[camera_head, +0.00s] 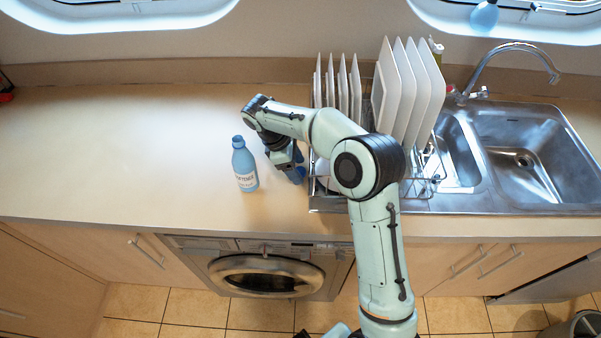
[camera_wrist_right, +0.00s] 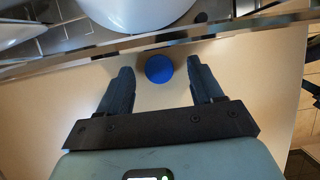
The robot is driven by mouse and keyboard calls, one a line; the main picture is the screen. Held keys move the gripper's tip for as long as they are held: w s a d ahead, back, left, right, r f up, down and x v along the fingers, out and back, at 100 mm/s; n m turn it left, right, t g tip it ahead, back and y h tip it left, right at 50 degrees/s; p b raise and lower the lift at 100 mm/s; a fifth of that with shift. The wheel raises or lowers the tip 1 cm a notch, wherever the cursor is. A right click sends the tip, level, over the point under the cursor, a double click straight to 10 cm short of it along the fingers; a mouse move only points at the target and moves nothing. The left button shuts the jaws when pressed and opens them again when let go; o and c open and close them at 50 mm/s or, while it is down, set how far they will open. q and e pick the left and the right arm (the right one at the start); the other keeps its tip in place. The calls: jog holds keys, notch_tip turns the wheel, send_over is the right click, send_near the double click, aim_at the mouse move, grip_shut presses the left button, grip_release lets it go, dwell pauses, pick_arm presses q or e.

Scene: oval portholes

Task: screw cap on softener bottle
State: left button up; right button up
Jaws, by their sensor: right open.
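The softener bottle (camera_head: 244,168), light blue with a white label, stands upright on the counter left of my right gripper. Its top is blue; I cannot tell from here whether that is bare neck. A round blue cap (camera_wrist_right: 159,69) lies on the counter in the right wrist view, between and just beyond the open fingertips. My right gripper (camera_wrist_right: 157,78) is open and points down at the counter, with no visible contact with the cap. In the head view my right gripper (camera_head: 288,168) is partly hidden by its own arm. My left gripper is not in view.
A dish rack (camera_head: 428,182) with several white plates (camera_head: 396,85) stands just right of my right gripper. A metal sink (camera_head: 535,155) with a tap lies further right. The counter (camera_head: 120,150) is clear left of the bottle. A washing machine (camera_head: 265,272) sits below its front edge.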

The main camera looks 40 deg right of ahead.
jog(key=shift+w+f, duration=0.1)
jog(key=shift+f, duration=0.05)
jog(key=c, duration=1.1)
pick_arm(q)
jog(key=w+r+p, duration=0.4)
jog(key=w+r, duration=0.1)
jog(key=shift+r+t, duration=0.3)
pick_arm(e)
notch_tip(320, 180, up, 20)
jog(key=shift+r, duration=0.1)
